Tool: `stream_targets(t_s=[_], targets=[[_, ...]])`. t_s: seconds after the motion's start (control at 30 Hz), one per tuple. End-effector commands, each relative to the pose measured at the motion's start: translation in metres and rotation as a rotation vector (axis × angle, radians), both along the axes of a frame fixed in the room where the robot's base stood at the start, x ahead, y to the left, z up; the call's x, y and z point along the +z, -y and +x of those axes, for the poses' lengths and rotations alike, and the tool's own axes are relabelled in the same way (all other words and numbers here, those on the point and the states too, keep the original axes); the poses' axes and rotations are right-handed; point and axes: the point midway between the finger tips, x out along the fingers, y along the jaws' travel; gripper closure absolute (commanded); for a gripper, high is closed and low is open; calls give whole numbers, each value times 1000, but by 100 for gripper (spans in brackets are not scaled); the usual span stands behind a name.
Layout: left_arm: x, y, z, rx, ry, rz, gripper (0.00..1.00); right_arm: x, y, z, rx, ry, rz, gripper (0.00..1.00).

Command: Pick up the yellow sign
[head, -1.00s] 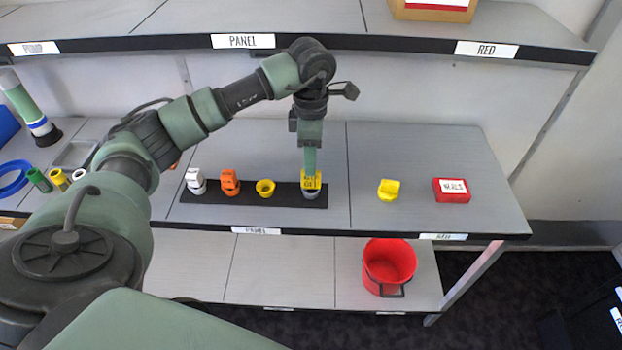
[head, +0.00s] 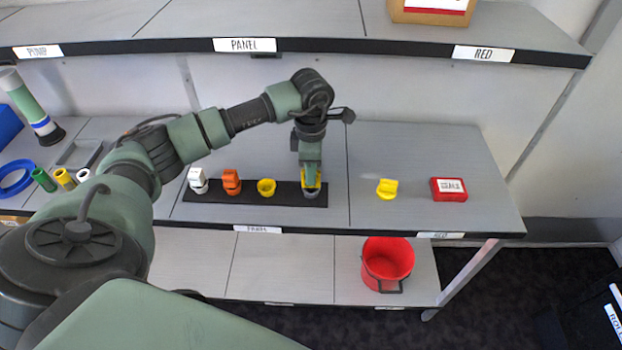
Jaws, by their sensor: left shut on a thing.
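The yellow sign (head: 316,181) is at the right end of the black strip on the middle shelf. It sits over a grey round base (head: 311,193), and my gripper covers most of it. My left gripper (head: 310,180) points down and is shut on the yellow sign. I cannot tell whether the sign still touches the base. My right gripper is not in view.
The black strip (head: 285,197) also bears a white piece (head: 198,180), an orange piece (head: 231,181) and a yellow cup (head: 266,187). To the right are a yellow piece (head: 387,188) and a red box (head: 449,188). A red bucket (head: 388,262) stands below.

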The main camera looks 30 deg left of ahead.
Motion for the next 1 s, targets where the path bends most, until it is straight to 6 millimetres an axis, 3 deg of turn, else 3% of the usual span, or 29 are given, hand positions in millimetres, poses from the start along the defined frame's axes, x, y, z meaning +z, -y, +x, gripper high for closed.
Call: stream_targets(t_s=[0.27,0.67,1.0], targets=[[14,0,2,0,5,0,100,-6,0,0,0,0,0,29],[89,0,1,0,5,0,100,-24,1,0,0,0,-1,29],[136,0,0,1,1,1,100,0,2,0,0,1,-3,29]])
